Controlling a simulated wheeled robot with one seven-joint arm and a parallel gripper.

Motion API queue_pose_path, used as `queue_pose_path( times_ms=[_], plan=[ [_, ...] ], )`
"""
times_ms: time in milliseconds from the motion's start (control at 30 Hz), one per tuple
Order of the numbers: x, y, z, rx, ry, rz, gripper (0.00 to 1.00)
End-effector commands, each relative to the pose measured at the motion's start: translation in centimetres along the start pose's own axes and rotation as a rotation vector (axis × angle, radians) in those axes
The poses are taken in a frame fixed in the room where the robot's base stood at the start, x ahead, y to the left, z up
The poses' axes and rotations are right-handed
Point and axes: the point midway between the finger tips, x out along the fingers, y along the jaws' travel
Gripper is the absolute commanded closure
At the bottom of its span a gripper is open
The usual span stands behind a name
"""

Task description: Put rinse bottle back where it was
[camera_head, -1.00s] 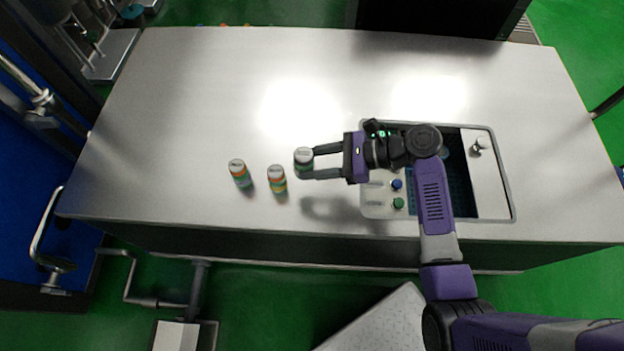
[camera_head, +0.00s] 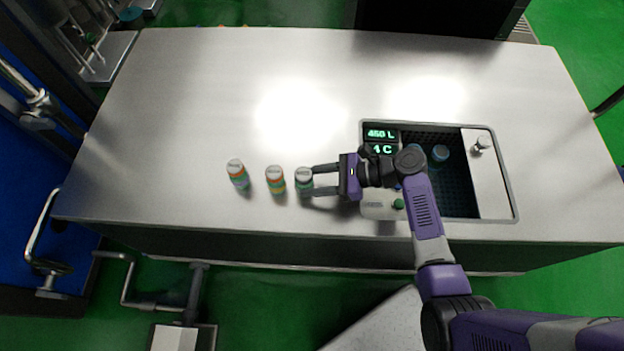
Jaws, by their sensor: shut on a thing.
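A small bottle (camera_head: 304,183) with a grey cap and a dark green body is between the fingers of my gripper (camera_head: 318,182), which is shut on it. It is upright, at the right end of a row of bottles, and looks at or very near the steel tabletop (camera_head: 200,100). Two similar bottles with orange bands stand to its left: a near one (camera_head: 275,181) and a farther one (camera_head: 238,175). I cannot read any label to tell which is the rinse bottle. My fingers hide part of the held bottle's right side.
Right of the bottles, a sunken basin (camera_head: 448,195) holds blue-capped items (camera_head: 440,153), with a green display (camera_head: 381,134) and a green knob (camera_head: 398,204) on its left panel. My arm crosses it. The tabletop behind the bottles is clear; the front edge is near.

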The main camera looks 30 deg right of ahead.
Motion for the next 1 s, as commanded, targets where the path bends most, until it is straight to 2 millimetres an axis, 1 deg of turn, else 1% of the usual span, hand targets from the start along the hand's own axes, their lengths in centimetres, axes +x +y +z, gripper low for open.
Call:
queue_pose_path(
  times_ms=[67,100,167,200,567,667,767,1000],
  plan=[
    [0.1,0.0,-0.2,0.0,-0.001,0.0,1.0],
    [0.1,0.0,-0.2,0.0,0.0,0.0,0.48],
    [0.1,0.0,-0.1,0.0,0.0,0.0,0.36],
    [0.1,0.0,-0.1,0.0,0.0,0.0,0.34],
    [-0.2,0.0,0.1,0.0,0.0,-0.001,0.34],
    [-1.2,-0.1,0.0,0.001,0.0,-0.003,0.34],
    [-3.0,-0.1,0.1,0.0,0.0,-0.005,0.34],
    [-8.0,-0.1,0.1,-0.001,0.0,-0.005,0.34]
  ],
)
